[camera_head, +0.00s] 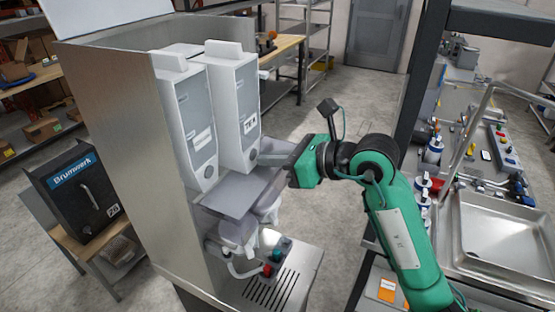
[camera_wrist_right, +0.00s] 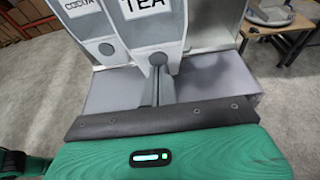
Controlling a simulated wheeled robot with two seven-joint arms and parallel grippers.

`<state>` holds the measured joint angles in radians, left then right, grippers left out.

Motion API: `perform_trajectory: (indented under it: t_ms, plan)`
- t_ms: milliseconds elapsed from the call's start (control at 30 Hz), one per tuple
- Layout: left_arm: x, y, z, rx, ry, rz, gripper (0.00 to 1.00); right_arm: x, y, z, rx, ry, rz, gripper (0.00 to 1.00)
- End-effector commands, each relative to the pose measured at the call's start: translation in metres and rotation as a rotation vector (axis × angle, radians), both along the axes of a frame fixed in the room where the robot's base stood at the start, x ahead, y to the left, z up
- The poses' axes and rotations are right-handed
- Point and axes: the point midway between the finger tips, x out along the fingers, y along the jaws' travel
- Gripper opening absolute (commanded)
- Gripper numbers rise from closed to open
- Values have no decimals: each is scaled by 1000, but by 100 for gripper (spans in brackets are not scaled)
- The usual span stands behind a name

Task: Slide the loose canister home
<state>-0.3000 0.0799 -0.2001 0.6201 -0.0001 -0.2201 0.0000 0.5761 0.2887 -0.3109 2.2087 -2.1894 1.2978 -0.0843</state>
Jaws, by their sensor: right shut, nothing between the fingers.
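A tall white canister labelled TEA (camera_head: 233,105) stands on the dispenser's grey shelf (camera_head: 232,196). Its lower front also shows in the right wrist view (camera_wrist_right: 152,38). A matching COCOA canister (camera_head: 186,125) stands beside it on the left, and its label shows in the right wrist view (camera_wrist_right: 92,22). My left gripper is out of view.
Below the shelf are nozzles, red and teal knobs (camera_head: 268,270) and a slotted drip tray (camera_head: 272,292). The steel cabinet wall (camera_head: 120,140) rises on the left. A sink counter (camera_head: 505,240) stands at the right. Open floor lies between.

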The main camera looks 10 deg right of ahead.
Motion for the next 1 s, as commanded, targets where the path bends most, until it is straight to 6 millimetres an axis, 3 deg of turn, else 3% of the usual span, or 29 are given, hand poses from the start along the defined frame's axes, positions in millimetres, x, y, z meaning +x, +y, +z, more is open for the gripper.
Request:
perform_trajectory:
  t_ms: [1000]
  plan:
    - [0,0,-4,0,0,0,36,22,34,0,1,0,1,0]
